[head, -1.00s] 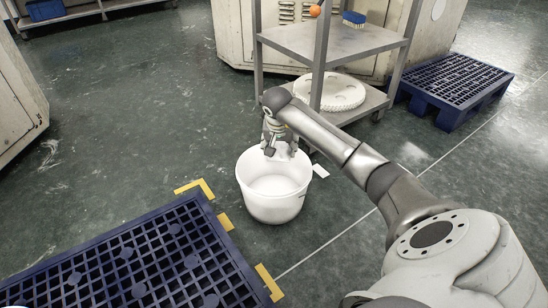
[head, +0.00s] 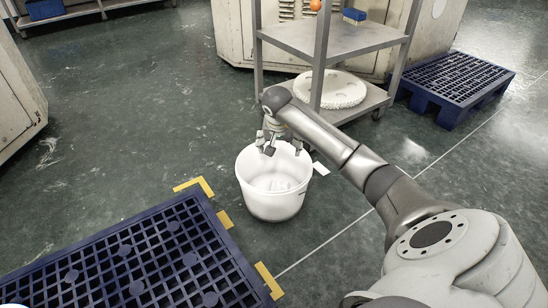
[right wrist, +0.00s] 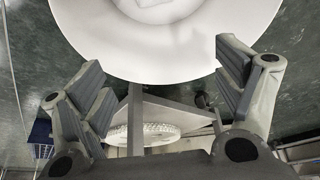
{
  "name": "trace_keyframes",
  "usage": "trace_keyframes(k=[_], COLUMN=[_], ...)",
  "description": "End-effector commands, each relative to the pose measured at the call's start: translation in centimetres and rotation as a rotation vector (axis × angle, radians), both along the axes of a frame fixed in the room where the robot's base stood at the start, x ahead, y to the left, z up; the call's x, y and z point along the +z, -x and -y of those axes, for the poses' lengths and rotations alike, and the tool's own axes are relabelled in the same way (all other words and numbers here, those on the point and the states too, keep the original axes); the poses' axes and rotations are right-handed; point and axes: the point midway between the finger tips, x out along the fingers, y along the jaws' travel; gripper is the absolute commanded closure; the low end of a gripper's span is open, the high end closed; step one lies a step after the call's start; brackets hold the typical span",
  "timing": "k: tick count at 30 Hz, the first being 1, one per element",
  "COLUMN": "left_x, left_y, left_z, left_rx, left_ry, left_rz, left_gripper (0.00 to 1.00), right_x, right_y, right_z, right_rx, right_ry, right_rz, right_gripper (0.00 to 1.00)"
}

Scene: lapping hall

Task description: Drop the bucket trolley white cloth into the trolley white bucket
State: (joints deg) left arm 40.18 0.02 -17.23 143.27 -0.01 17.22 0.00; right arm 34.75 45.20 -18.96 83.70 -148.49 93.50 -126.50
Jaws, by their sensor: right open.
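The white bucket (head: 273,207) stands upright on the floor in front of the steel trolley. A crumpled white shape, seemingly the white cloth (head: 279,184), lies inside on its bottom. It is pale on pale and hard to outline. In the right wrist view the bucket's wall (right wrist: 105,30) fills the top, and part of the white cloth (right wrist: 158,10) shows inside. My right gripper (head: 280,147) is over the bucket's far rim, open, with nothing between its spread fingers. My left gripper is not in view.
The steel trolley (head: 290,42) behind carries an orange ball (head: 315,5), a blue brush (head: 354,16) and a white toothed disc (head: 330,89). Blue pallets lie front left (head: 150,250) and back right (head: 455,85). A white card (head: 320,169) lies beside the bucket. Floor left of the bucket is clear.

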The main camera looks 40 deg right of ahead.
Motion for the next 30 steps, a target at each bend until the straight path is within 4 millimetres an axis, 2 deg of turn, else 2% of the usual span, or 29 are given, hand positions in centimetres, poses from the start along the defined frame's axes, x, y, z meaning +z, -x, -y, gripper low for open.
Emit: trace_keyframes(k=[4, 7, 18, 21, 25, 30], left_x=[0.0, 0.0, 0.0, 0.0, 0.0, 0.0], left_y=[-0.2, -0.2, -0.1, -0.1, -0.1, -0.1], left_z=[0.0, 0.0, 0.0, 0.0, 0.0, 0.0], left_rx=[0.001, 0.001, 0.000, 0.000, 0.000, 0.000], left_ry=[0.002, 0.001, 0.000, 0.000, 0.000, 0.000], left_rz=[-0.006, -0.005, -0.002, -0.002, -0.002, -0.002], left_gripper=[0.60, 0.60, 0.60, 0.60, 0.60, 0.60], right_x=[0.3, 1.3, 8.3, 9.7, 10.7, 11.1], right_y=[0.0, 0.2, 2.2, 2.6, 3.0, 3.1], right_z=[-0.1, -0.3, -2.4, -2.9, -3.2, -3.4], right_rx=[0.000, -0.001, 0.001, 0.002, -0.001, 0.000], right_ry=[0.001, 0.002, 0.003, 0.001, 0.000, 0.000], right_rz=[0.001, 0.004, 0.004, 0.003, 0.001, 0.000], right_gripper=[0.13, 0.13, 0.13, 0.13, 0.13, 0.13])
